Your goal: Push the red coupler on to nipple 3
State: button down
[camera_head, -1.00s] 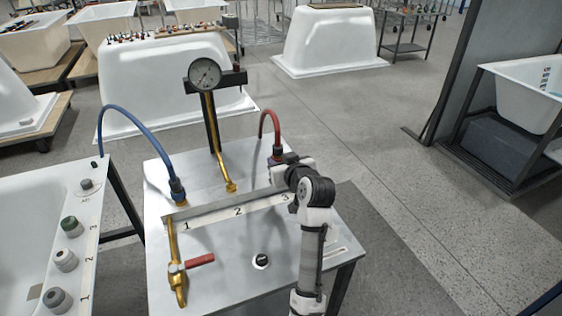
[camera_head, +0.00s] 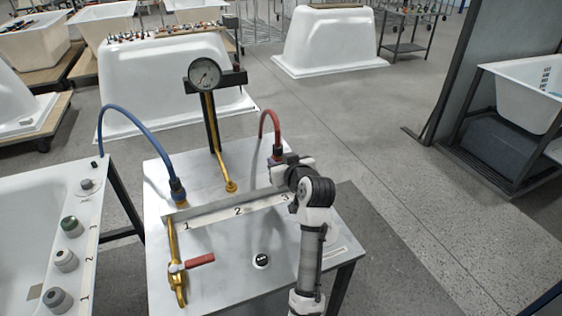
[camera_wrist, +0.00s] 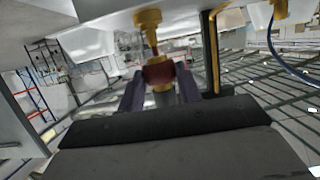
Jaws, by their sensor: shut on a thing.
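The red coupler (camera_head: 277,153) sits on the end of the red hose (camera_head: 270,118), at the table's back right above label 3. My gripper (camera_head: 281,163) is shut on it. In the wrist view the coupler's red band (camera_wrist: 158,73) is between the two fingers of my gripper (camera_wrist: 160,88). A brass fitting (camera_wrist: 148,18) on a pale surface lines up roughly with it, and a narrow stem shows between them. My gripper and wrist hide nipple 3 in the head view, so I cannot tell how far the coupler is seated.
The blue hose's coupler (camera_head: 177,190) stands near label 1. A pressure gauge (camera_head: 204,74) on a post rises behind label 2. A brass valve with a red handle (camera_head: 200,260) is at front left.

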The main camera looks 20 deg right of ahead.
jog(key=shift+f+b, duration=0.95)
jog(key=shift+f, duration=0.35)
jog(key=shift+s+f, duration=0.15)
jog(key=shift+f, duration=0.3)
jog(key=shift+r, duration=0.25)
jog(key=shift+w+r+p, duration=0.2)
jog(key=shift+r+p, duration=0.2)
jog(key=shift+r, duration=0.3)
dwell(0.9)
jog(key=shift+s+d+f, duration=0.15)
jog(key=shift+s+f, duration=0.05)
jog(key=shift+f, duration=0.1)
dwell(0.6)
jog(key=c, duration=0.9)
grip_release()
